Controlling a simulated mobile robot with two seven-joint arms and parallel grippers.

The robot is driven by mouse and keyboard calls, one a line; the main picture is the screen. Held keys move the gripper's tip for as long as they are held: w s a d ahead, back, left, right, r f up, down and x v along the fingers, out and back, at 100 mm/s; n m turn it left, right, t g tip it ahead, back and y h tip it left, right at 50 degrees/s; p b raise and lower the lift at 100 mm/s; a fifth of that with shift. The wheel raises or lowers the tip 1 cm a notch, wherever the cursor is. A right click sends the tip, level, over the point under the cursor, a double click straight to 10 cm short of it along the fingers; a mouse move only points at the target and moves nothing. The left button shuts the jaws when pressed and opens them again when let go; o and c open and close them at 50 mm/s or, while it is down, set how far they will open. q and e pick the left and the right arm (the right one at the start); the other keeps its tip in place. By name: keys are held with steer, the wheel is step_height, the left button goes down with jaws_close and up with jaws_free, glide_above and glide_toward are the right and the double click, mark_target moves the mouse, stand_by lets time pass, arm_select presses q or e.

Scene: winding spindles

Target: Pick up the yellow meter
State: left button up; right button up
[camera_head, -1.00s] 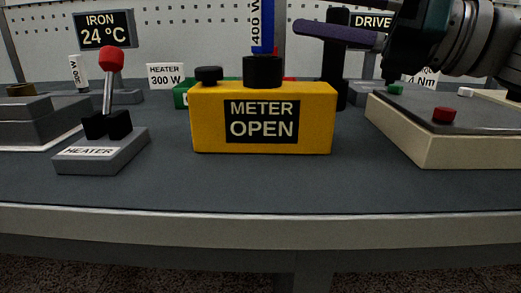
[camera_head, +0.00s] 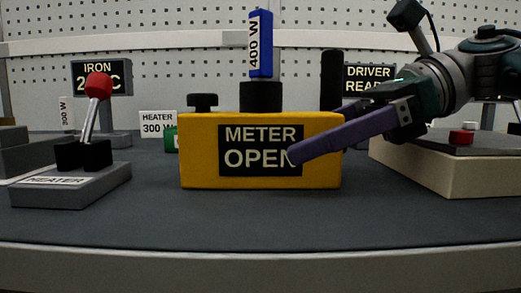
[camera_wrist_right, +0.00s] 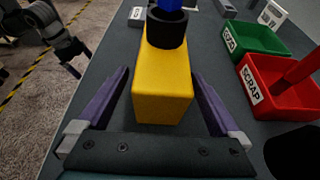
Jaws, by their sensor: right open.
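The yellow meter (camera_head: 198,150), marked "METER OPEN", stands upright on the dark bench top. A black socket (camera_head: 261,97) on its top holds a blue piece labelled "400 W" (camera_head: 261,42). My right gripper (camera_head: 318,132) is open at the meter's right end, one purple finger crossing in front of its label. In the right wrist view, the meter (camera_wrist_right: 162,95) lies between the two spread fingers of the gripper (camera_wrist_right: 160,76), with gaps on both sides. What seems to be my left gripper (camera_wrist_right: 73,68) is at that view's upper left, too small to read.
A grey heater switch with a red-knobbed lever (camera_head: 98,86) stands left of the meter. A cream box with a red button (camera_head: 461,136) is at right. In the wrist view, a green tray (camera_wrist_right: 232,42) and a red scrap tray (camera_wrist_right: 284,97) are at right.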

mark_target(246, 148)
steer(key=x, duration=0.3)
steer(key=shift+w+r, duration=0.1)
steer(key=shift+d, duration=0.1)
jaws_close()
stand_by(0.6)
